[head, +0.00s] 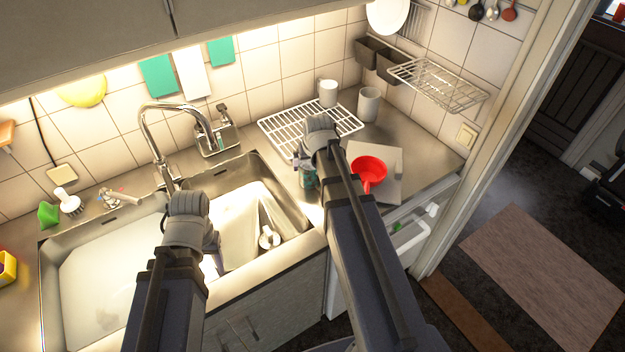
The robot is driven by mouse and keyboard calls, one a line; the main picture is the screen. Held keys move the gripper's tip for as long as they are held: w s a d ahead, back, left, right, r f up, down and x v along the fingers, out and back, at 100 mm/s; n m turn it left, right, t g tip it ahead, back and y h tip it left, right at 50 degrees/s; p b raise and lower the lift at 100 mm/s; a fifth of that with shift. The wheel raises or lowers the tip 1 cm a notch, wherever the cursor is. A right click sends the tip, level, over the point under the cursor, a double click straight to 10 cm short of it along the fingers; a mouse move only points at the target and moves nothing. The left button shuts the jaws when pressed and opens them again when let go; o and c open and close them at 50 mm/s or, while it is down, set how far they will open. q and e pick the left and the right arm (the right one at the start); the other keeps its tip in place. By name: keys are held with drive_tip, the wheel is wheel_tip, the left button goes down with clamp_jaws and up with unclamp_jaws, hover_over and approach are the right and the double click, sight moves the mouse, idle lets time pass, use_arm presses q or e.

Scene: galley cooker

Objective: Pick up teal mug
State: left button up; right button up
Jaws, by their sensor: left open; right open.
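A small teal thing (308,178), which looks like the teal mug, stands on the steel counter just right of the sink. My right arm and gripper hide much of it, so its handle and full shape cannot be made out. My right gripper (302,155) is open and points down right at it; I cannot tell whether the fingers touch it. My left gripper (212,248) is open over the sink, with its fingers mostly hidden behind its own wrist.
A white wire rack (290,128) lies behind, with a white mug (327,93) and a grey cup (369,104) near it. A red pan (369,170) sits on a pale board (388,187) to the right. The sink (75,270) and faucet (146,125) are left.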

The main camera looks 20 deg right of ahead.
use_arm(q)
drive_tip(key=shift+f+b, duration=2.4)
drive_tip(key=shift+f, duration=0.2)
use_arm(e)
drive_tip(key=shift+x, duration=2.85)
use_arm(q)
drive_tip(key=shift+r, duration=0.1)
use_arm(e)
drive_tip(key=shift+r, duration=0.1)
drive_tip(key=shift+c, duration=0.2)
drive_tip(key=c, duration=1.3)
drive_tip(key=shift+r, duration=0.1)
use_arm(q)
wheel_tip(320, 180, up, 10)
drive_tip(key=p, duration=1)
use_arm(e)
wheel_tip(320, 180, up, 10)
use_arm(q)
wheel_tip(320, 180, down, 4)
drive_tip(key=b, duration=0.4)
drive_tip(key=shift+f, duration=0.25)
drive_tip(key=shift+r, duration=0.15)
drive_tip(key=shift+c, duration=0.8)
drive_tip(key=shift+a, duration=0.1)
use_arm(e)
wheel_tip(320, 180, down, 4)
drive_tip(key=shift+f, duration=0.2)
